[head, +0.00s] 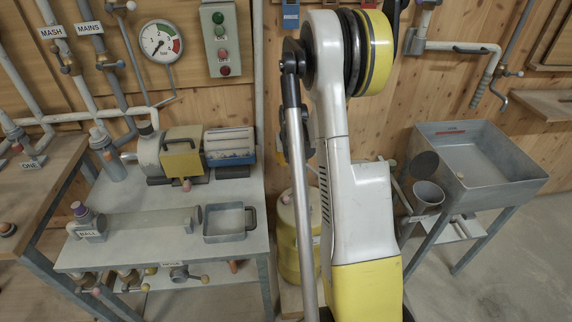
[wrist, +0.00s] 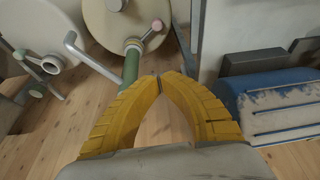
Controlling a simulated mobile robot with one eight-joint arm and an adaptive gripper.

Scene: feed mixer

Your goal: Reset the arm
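My gripper (wrist: 160,77) shows in the wrist view with two yellow ribbed fingers. Their tips meet or nearly meet, and nothing is seen held between them. The wooden surface shows in the gap behind the tips. A green pipe with a small lever (wrist: 132,62) stands just beyond and left of the fingertips; I cannot tell the distance. In the head view my white and yellow arm stands upright in the middle, and my gripper is not visible there.
In the head view a grey bench (head: 235,187) with a pump (head: 169,153) and a small tray (head: 229,236) stands left. A grey sink (head: 487,158) stands right. In the wrist view a blue ribbed body (wrist: 275,105) lies right and cream drums (wrist: 118,20) lie at the top.

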